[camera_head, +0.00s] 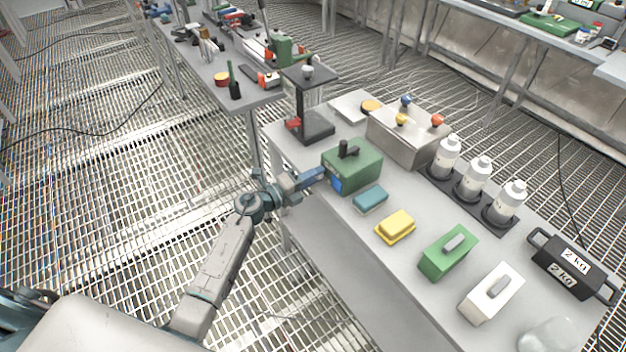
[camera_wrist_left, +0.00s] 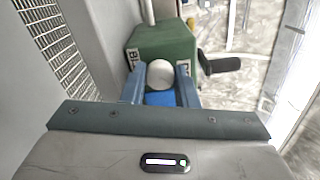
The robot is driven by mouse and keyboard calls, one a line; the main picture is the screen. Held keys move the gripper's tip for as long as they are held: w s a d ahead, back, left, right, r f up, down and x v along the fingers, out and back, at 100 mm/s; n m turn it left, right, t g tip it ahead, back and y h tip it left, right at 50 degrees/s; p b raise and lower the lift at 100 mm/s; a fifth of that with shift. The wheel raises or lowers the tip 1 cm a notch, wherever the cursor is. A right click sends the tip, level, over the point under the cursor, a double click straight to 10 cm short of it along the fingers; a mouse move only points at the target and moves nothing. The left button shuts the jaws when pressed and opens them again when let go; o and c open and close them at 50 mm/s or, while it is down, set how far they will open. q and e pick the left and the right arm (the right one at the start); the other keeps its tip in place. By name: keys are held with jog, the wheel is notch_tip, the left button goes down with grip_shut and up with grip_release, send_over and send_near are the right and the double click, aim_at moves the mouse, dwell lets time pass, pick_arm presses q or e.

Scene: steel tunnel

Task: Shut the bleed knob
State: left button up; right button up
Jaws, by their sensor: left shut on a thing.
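A green box (camera_head: 352,165) with a black handle on top stands at the near left edge of the bench. In the left wrist view the green box (camera_wrist_left: 165,45) shows a partly hidden label starting "BL". A pale round knob (camera_wrist_left: 159,75) sticks out of its face, with a blue patch below. My left gripper (camera_head: 321,175) reaches the box's left face. In the wrist view my left gripper (camera_wrist_left: 160,82) has its fingers on both sides of the knob, shut on it. The knob's turn position cannot be told. My right gripper is not in view.
A teal block (camera_head: 370,198) and a yellow block (camera_head: 395,226) lie close to the box. A black stand (camera_head: 316,127) rises behind it. A black lever (camera_wrist_left: 220,65) sticks out beside the box. Open grating floor lies left of the bench.

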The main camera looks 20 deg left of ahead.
pick_arm(q)
jog(key=shift+m+b, duration=2.55)
jog(key=shift+m, duration=1.75)
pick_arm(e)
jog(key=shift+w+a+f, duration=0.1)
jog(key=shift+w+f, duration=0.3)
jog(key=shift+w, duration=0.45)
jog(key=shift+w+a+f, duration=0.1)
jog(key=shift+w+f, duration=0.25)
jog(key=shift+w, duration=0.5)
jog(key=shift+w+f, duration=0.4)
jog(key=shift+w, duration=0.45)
pick_arm(q)
jog(key=o, duration=1)
jog(key=b+v, duration=0.2)
jog(key=v, duration=0.8)
jog(key=shift+s+a, duration=0.25)
jog(key=shift+s, duration=0.1)
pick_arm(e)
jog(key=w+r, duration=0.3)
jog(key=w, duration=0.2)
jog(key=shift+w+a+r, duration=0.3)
